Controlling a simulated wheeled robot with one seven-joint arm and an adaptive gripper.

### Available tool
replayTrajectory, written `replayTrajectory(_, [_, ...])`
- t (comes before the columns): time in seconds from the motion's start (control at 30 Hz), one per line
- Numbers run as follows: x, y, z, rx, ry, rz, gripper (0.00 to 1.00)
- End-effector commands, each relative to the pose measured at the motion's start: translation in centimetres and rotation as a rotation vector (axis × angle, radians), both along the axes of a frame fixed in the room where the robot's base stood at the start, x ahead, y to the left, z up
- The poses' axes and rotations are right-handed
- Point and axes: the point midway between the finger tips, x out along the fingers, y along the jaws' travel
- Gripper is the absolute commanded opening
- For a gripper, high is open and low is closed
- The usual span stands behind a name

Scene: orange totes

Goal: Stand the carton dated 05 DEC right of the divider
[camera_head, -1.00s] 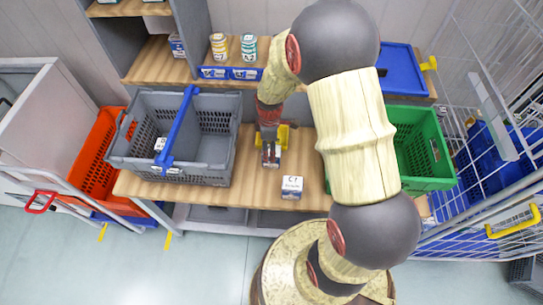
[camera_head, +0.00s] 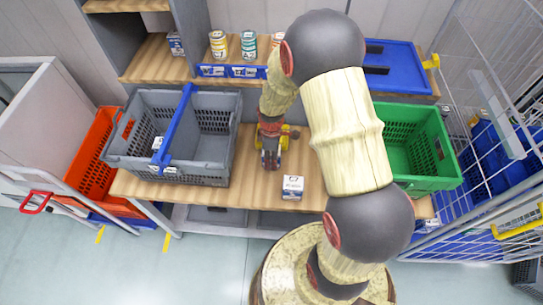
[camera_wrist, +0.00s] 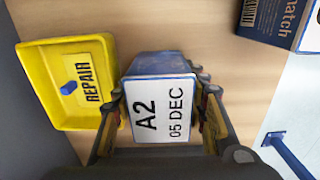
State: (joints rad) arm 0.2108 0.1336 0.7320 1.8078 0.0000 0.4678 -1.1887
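The carton dated 05 DEC (camera_wrist: 160,108), with a white A2 label facing the camera, stands on the wooden table. My gripper (camera_wrist: 165,105) is open, with one finger on each side of the carton and only narrow gaps. In the head view my gripper (camera_head: 270,158) points down at the table and mostly hides this carton. The blue divider (camera_head: 178,128) crosses the grey crate (camera_head: 205,180) to the left of my gripper. The crate's right compartment looks empty. A small white-labelled carton (camera_head: 157,143) sits left of the divider.
A yellow REPAIR tray (camera_wrist: 62,112) lies close beside the carton. Another carton (camera_head: 292,187) stands near the table's front edge. A green crate (camera_head: 428,182) is to the right, partly behind my arm. Cans (camera_head: 248,45) stand on the back shelf.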

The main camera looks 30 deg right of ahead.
Motion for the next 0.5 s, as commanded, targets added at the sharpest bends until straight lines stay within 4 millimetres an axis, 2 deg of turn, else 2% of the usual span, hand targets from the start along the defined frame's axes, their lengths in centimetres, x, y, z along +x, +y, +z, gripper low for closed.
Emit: replayTrajectory(0.5, [-0.02,0.0,0.0,0.0,0.0,0.0,0.12])
